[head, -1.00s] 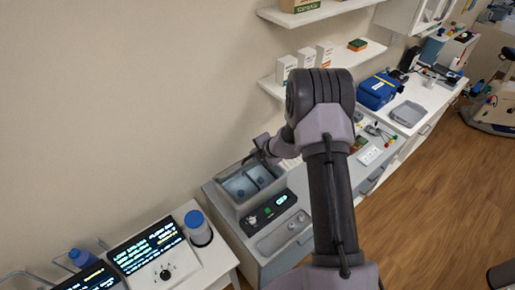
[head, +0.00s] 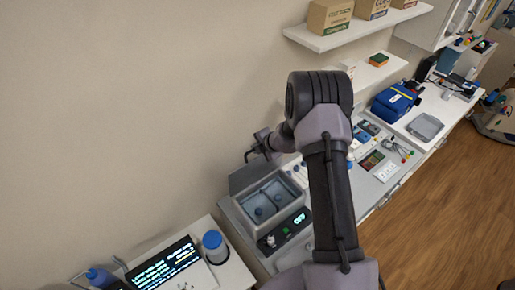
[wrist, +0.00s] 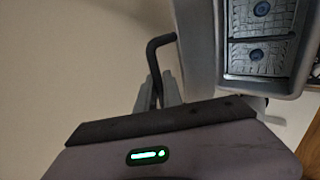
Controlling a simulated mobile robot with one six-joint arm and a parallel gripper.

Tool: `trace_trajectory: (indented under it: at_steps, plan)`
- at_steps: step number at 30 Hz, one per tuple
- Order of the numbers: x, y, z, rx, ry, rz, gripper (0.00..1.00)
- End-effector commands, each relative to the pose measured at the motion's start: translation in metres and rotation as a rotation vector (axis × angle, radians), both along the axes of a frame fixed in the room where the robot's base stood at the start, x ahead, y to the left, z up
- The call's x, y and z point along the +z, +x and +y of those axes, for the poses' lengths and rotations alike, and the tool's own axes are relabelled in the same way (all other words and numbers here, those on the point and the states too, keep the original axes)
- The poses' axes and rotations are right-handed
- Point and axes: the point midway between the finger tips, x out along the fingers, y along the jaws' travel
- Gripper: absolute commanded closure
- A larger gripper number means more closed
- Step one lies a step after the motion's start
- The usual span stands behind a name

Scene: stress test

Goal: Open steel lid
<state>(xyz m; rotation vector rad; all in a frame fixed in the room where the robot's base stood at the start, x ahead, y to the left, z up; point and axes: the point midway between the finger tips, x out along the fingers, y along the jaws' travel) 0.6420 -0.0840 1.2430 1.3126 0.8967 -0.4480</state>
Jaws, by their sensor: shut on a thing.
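The steel lid (head: 243,178) stands raised, close to upright, along the wall side of a grey bath (head: 291,207). In the wrist view the lid (wrist: 196,48) is a grey panel beside the bath's open basin. A black bent handle (wrist: 158,44) sticks out next to the lid. My gripper (head: 260,150) is above the lid's far corner. In the wrist view my gripper (wrist: 157,92) is shut on the handle. The exact contact is partly hidden by the gripper body. Blue round caps (wrist: 261,8) show inside the two basin compartments.
A control panel (head: 285,232) with green digits sits on the bath's front. A blue-capped container (head: 215,246) and a screen (head: 165,265) are at the left. Shelves (head: 350,30) hang above. A blue bag (head: 394,102) and grey tray (head: 426,126) lie farther right.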

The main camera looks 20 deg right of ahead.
Motion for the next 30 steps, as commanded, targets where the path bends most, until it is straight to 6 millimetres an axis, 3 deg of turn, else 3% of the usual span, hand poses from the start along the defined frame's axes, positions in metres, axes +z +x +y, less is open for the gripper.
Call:
trace_trajectory:
  at_steps: [14,15,17,26,30]
  plan:
    - [0.0,0.0,0.001,0.001,0.0,0.001,1.0]
    - [0.0,0.0,0.001,0.001,0.0,0.001,0.81]
    - [0.0,0.0,0.001,0.001,0.0,0.0,0.7]
    - [0.0,0.0,0.0,0.0,0.0,0.0,0.68]
    - [0.01,-0.007,-0.003,-0.001,0.0,-0.001,0.68]
